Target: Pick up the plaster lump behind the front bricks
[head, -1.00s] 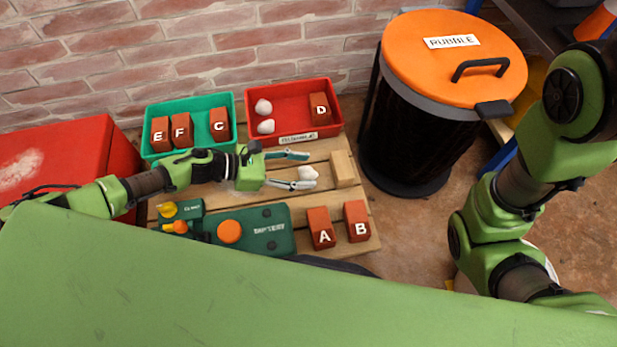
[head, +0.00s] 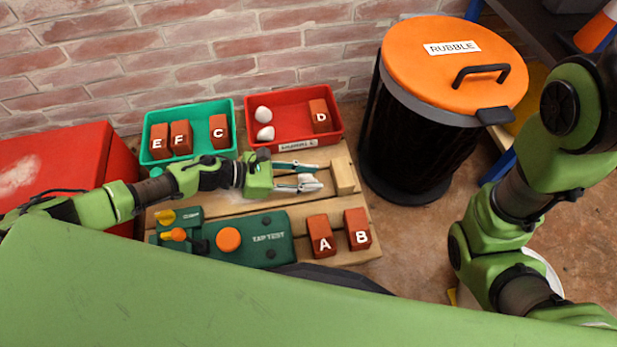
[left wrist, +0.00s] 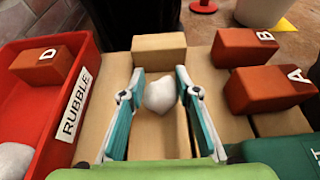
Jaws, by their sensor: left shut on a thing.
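The white plaster lump (head: 308,182) is on the wooden pallet behind bricks A (head: 321,238) and B (head: 358,229). My left gripper (head: 315,177) reaches in from the left and is shut on it. In the left wrist view, the lump (left wrist: 160,93) is between the two fingers, near their tips. It appears low over the boards; I cannot tell whether it still touches them. My right arm shows at the right, but its gripper is out of view.
A plain wooden block (head: 343,177) stands just beyond the fingertips. The red rubble tray (head: 298,145) holds brick D and two white lumps. The green tray (head: 188,158) holds bricks E, F and C. A green tester (head: 265,240) lies in front; the lidded bin (head: 415,150) stands right.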

